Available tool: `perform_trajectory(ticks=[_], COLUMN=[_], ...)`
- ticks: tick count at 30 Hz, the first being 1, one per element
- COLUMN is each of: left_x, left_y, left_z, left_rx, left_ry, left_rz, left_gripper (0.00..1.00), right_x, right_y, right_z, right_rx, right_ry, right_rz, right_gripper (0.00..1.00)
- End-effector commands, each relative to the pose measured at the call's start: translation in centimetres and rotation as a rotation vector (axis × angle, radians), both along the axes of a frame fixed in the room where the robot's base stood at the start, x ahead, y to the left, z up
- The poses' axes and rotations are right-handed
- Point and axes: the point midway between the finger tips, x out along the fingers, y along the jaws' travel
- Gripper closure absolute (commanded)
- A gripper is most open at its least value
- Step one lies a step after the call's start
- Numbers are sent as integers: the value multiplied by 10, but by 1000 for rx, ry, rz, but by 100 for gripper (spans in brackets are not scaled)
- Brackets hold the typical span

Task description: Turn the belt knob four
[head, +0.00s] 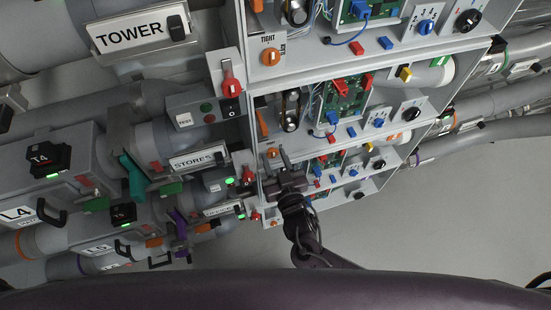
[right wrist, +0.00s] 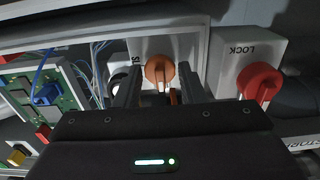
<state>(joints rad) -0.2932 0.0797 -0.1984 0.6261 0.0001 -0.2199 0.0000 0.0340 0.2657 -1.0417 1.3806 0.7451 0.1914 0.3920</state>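In the right wrist view, an orange knob (right wrist: 159,69) sits on a pale panel with part of a printed label beside it. My right gripper (right wrist: 160,84) is open, with one dark finger on each side of this knob; small gaps show, and I cannot tell how deep the fingers reach. In the head view my right gripper (head: 277,160) is at the left end of a lower rack bay, close to a small orange knob (head: 272,153). A higher bay has a similar orange knob (head: 271,57) marked TIGHT. I cannot read a number four. My left gripper is not in view.
A red knob (right wrist: 260,82) on a box marked LOCK stands close to the right finger. A circuit board (right wrist: 45,95) with a blue knob is at the left. Grey pipes and a STORES box (head: 198,159) crowd the left; open floor (head: 450,215) lies at right.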

Motion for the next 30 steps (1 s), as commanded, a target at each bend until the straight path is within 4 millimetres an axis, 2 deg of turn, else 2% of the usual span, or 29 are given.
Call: perform_trajectory(ticks=[1, 6, 17, 30], left_x=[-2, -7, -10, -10], left_y=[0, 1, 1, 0], left_z=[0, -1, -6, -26], left_rx=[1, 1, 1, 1], left_ry=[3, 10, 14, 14], left_rz=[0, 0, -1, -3], left_gripper=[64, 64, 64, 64], right_x=[0, 0, -1, -1], right_y=[0, 0, 0, -1], right_z=[0, 0, -2, -3], right_rx=[0, 0, 62, 396], right_ry=[0, 0, 21, 129], right_rz=[0, 0, -1, -3], right_gripper=[71, 92, 92, 92])
